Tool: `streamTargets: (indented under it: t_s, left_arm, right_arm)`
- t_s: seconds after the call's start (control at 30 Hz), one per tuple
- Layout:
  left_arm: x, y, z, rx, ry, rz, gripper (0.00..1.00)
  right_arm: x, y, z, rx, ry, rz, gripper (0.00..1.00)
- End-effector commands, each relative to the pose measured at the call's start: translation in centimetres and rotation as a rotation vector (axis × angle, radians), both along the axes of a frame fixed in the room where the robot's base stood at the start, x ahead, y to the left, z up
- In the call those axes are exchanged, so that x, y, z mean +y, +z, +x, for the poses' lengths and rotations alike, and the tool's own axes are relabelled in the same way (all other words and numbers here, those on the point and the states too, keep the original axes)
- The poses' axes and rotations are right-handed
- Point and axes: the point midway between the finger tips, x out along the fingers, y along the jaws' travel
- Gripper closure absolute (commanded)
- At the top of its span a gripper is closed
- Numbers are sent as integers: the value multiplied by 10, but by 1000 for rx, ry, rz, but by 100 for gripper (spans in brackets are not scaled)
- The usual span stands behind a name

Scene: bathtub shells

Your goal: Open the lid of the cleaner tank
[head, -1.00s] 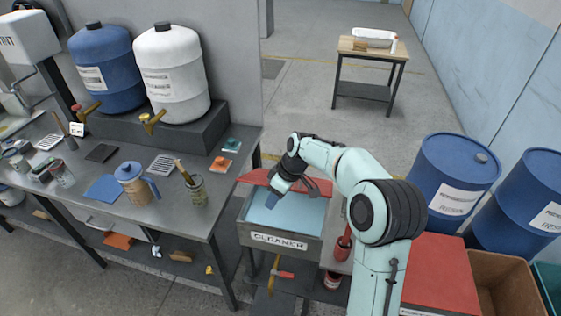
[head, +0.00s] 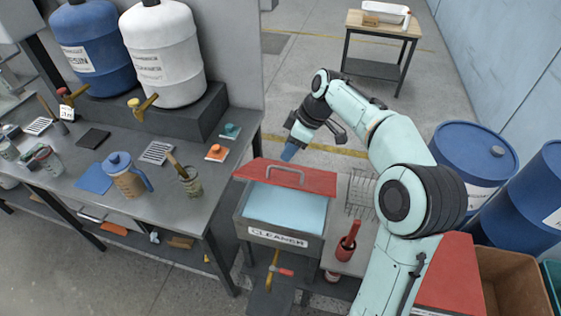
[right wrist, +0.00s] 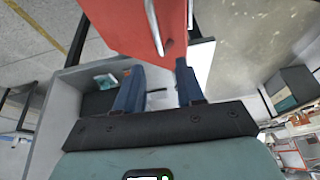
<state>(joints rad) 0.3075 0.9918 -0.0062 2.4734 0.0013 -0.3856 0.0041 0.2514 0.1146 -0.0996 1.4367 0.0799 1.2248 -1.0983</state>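The grey cleaner tank (head: 240,218) stands in the centre of the head view, labelled CLEANER, with light-blue liquid (head: 285,208) visible inside. Its red lid (head: 255,172) is raised along the tank's far side, leaving the top uncovered; its metal handle (head: 286,167) faces the camera. My right gripper (head: 288,155) is just beyond the lid's top edge, apart from the handle. In the right wrist view, its blue fingers (right wrist: 156,90) are spread with nothing between them, and the lid (right wrist: 115,22) and handle (right wrist: 153,28) show above. My left gripper is out of view.
A workbench (head: 120,205) with jars and tools stands left of the tank. A wire basket (head: 361,193) and a red container (head: 347,246) are right of it. Blue barrels (head: 468,158) stand farther right. The floor behind the tank is open.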

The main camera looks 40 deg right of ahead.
Motion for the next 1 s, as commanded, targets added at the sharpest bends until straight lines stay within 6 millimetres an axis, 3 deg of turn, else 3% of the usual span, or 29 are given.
streamTargets:
  t_s: [0.1,0.3,0.5,0.77,0.9,1.0]
  left_arm:
    - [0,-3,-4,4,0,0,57]
    - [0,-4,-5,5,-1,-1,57]
    - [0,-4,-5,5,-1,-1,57]
    - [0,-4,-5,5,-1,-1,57]
    - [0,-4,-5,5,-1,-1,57]
    - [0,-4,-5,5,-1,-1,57]
  right_arm:
    - [8,-26,7,5,2,2,62]
    - [15,-53,16,2,1,1,62]
    - [18,-64,20,0,0,0,62]
    - [18,-65,20,-1,0,-1,62]
    - [18,-65,20,-1,0,-1,100]
    - [18,-65,20,-1,0,-1,100]
